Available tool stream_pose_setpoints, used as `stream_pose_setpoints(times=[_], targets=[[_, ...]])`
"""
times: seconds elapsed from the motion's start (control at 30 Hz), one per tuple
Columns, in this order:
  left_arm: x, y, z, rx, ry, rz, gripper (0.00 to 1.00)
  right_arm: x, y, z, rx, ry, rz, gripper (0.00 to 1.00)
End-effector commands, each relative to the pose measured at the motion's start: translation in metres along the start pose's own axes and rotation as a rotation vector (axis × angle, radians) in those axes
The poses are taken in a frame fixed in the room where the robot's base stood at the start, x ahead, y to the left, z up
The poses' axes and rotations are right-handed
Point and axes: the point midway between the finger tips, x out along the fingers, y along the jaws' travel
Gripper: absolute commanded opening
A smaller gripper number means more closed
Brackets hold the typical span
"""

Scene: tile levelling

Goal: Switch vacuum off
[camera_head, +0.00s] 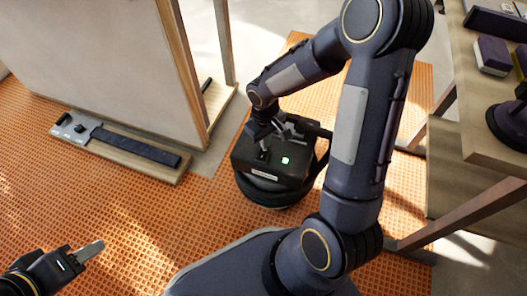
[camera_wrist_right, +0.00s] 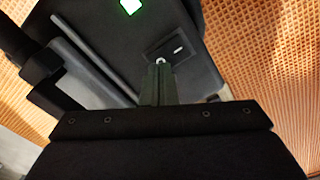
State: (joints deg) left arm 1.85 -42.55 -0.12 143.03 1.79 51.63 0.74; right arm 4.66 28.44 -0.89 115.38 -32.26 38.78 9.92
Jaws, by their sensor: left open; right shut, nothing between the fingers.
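The vacuum (camera_head: 300,172) is a dark box on a round black base, standing on the orange floor matting in the middle of the head view. A green light (camera_head: 285,160) glows on its top; the light also shows at the top edge of the right wrist view (camera_wrist_right: 131,5). My right gripper (camera_head: 264,152) is over the vacuum's top. In the right wrist view its shut fingers (camera_wrist_right: 160,68) reach a small recessed switch plate (camera_wrist_right: 178,49) with a white mark. I cannot tell whether they touch it. My left gripper (camera_head: 92,250) is open, low at the left, far from the vacuum.
A large pale board in a wooden frame (camera_head: 100,60) stands at the left. A wooden plank with a dark bar (camera_head: 135,150) lies before it. A wooden bench (camera_head: 480,150) with tools stands at the right. Open matting lies at the lower left.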

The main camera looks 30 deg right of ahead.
Motion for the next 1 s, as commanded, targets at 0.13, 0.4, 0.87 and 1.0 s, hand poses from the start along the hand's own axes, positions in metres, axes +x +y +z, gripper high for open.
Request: stream_pose_setpoints(times=[0.13, 0.4, 0.87, 1.0], targets=[[0.0, 0.0, 0.0, 0.0, 0.0, 0.0, 0.42, 0.0, 0.0, 0.0, 0.0, 0.0, 0.0, 0.0], [0.001, 0.0, 0.0, 0.0, 0.0, 0.0, 0.42, 0.001, 0.0, 0.0, 0.0, 0.0, 0.0, 0.0], [0.006, -0.003, 0.003, 0.0, 0.0, 0.0, 0.42, 0.008, 0.0, 0.0, 0.0, 0.0, 0.0, 0.0], [0.007, -0.003, 0.004, 0.0, 0.0, 0.0, 0.42, 0.01, 0.0, 0.0, 0.0, 0.0, 0.0, 0.0]])
